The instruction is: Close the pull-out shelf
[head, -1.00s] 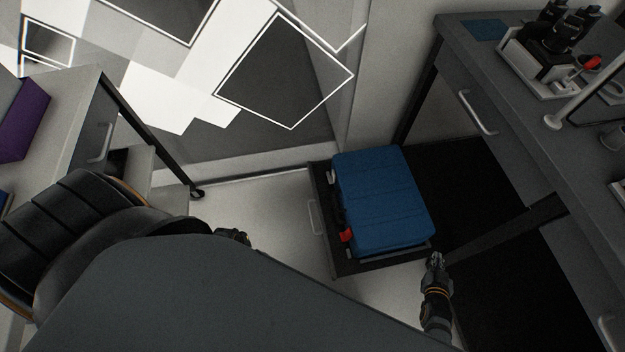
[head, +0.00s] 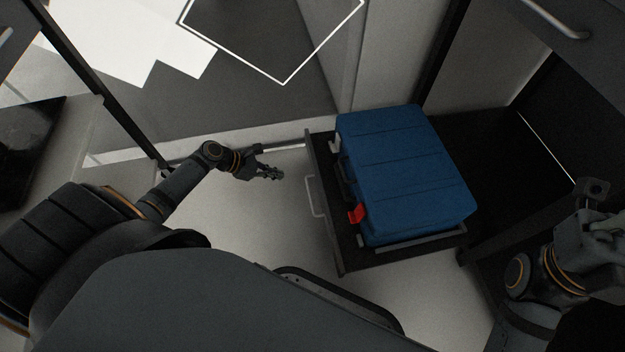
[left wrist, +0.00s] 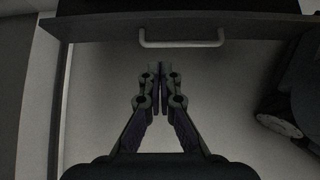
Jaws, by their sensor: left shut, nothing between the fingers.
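The pull-out shelf (head: 341,255) is a dark low tray that stands pulled out from under the bench. A blue case (head: 400,175) with a red tag lies on it. The shelf's front panel with a light bar handle (head: 316,197) faces left. My left gripper (head: 278,174) is shut and empty, a short way left of the front panel and apart from it. In the left wrist view the shut fingertips (left wrist: 158,70) point at the handle (left wrist: 181,44) on the front panel (left wrist: 100,27), with a gap between. My right gripper (head: 602,222) is at the lower right, its fingers unclear.
The dark space under the bench (head: 525,150) lies right of the shelf. A desk leg (head: 120,120) stands at the left, and a wall (head: 250,137) runs behind. Light floor (head: 255,215) is clear between my left arm and the shelf.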

